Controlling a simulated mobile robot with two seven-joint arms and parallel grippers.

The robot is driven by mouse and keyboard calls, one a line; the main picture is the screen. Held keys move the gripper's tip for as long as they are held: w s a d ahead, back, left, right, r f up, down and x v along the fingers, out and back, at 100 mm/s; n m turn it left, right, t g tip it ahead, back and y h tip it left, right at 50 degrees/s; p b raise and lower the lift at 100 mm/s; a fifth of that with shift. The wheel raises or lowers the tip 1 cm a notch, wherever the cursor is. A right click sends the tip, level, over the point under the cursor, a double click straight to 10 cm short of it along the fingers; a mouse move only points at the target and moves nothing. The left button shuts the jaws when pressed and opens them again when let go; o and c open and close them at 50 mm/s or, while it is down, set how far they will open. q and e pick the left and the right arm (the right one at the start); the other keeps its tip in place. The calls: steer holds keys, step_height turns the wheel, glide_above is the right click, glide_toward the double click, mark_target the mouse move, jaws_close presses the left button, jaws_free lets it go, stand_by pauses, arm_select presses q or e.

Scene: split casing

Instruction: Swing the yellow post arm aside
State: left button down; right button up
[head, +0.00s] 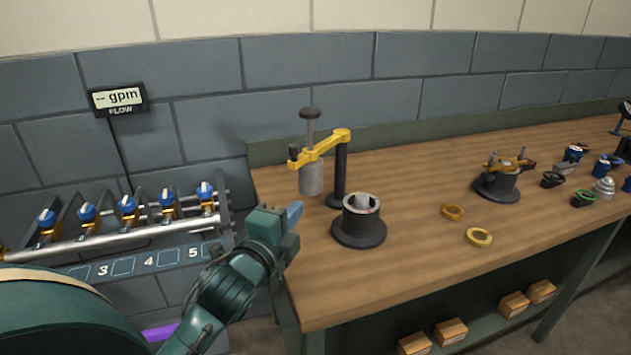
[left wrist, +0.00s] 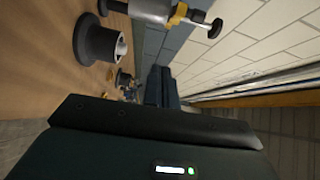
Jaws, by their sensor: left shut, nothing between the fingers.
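The yellow post arm (head: 325,144) sits on top of a black post (head: 340,176) at the left end of the bench. It reaches left from the post and carries a grey cylinder (head: 311,178) with a dark knob above it. A black round base with a grey part in it (head: 358,222) stands in front of the post. In the left wrist view the arm's yellow part (left wrist: 178,14) and the black base (left wrist: 97,40) show sideways. My left gripper (head: 294,212) is shut and empty, left of the base and below the cylinder, apart from both. My right gripper is not in view.
Yellow rings (head: 478,237) and a second black fixture (head: 497,182) stand right on the wooden bench (head: 400,275). A pipe rack with blue valves (head: 127,205) is at the left. The bench front is clear. A wall stands behind.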

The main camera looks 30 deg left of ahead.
arm_select(q)
steer(key=w+a+p, duration=0.2)
steer(key=w+a, duration=0.3)
steer(key=w, duration=0.5)
steer(key=shift+w+a+r, duration=0.2)
steer(key=shift+a+r, duration=0.05)
steer(key=shift+r, duration=0.2)
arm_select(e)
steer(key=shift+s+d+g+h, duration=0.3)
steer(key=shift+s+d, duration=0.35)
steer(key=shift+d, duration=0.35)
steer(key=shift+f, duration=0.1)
